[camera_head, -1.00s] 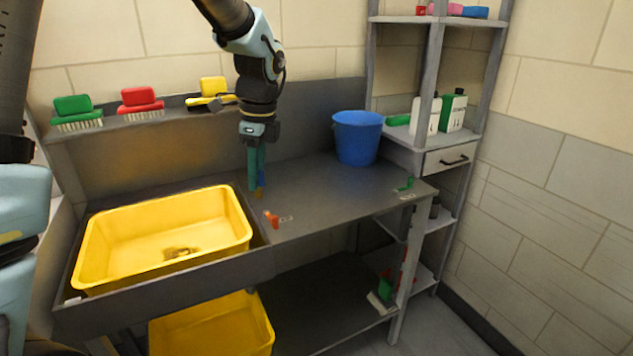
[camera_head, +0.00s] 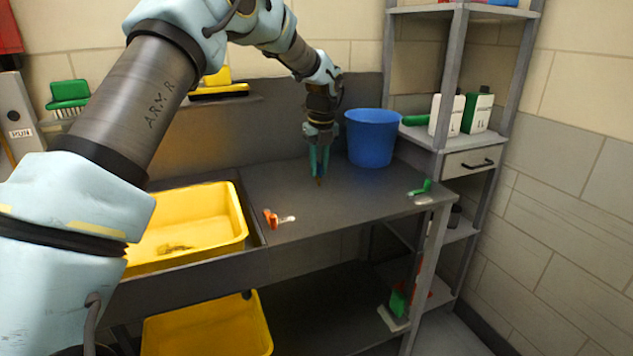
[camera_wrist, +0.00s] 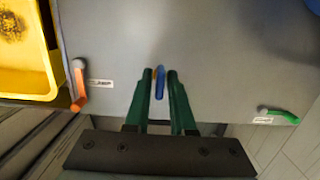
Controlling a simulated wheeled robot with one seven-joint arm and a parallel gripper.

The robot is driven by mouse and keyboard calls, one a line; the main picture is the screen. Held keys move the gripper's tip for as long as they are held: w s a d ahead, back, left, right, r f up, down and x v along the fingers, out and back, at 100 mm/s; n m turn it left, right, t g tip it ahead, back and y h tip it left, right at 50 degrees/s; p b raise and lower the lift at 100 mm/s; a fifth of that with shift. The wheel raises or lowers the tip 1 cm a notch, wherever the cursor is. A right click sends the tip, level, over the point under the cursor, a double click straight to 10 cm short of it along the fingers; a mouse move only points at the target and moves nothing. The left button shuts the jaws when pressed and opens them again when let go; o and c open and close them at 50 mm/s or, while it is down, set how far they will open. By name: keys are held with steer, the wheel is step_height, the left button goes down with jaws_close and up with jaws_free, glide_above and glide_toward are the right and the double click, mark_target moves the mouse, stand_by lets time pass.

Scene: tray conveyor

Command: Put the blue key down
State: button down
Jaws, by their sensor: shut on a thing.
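My gripper (camera_head: 319,176) points down over the grey table (camera_head: 262,182), between the orange key and the blue bucket. In the wrist view its two green fingers (camera_wrist: 160,85) are closed around the blue key (camera_wrist: 159,80), whose blue part shows between the fingertips. In the head view the key is mostly hidden by the fingers. I cannot tell whether the key touches the tabletop.
An orange key (camera_head: 272,218) lies left on the table beside the yellow tub (camera_head: 240,215). A green key (camera_head: 420,188) lies near the right edge. A blue bucket (camera_head: 371,140) stands behind right. The tabletop around my gripper is clear.

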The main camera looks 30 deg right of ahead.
mark_target(318, 180)
steer(key=shift+f+p, duration=0.55)
steer(key=shift+f, duration=1.8)
steer(key=shift+f, duration=0.1)
steer(key=c, duration=0.8)
jaws_free()
steer(key=shift+o, duration=0.2)
steer(key=r, duration=0.4)
steer(key=s+r+b, duration=0.1)
steer(key=r, duration=0.3)
steer(key=r+b, duration=0.1)
steer(key=r, duration=0.3)
steer(key=shift+s+a+r, duration=0.1)
steer(key=shift+s, duration=0.15)
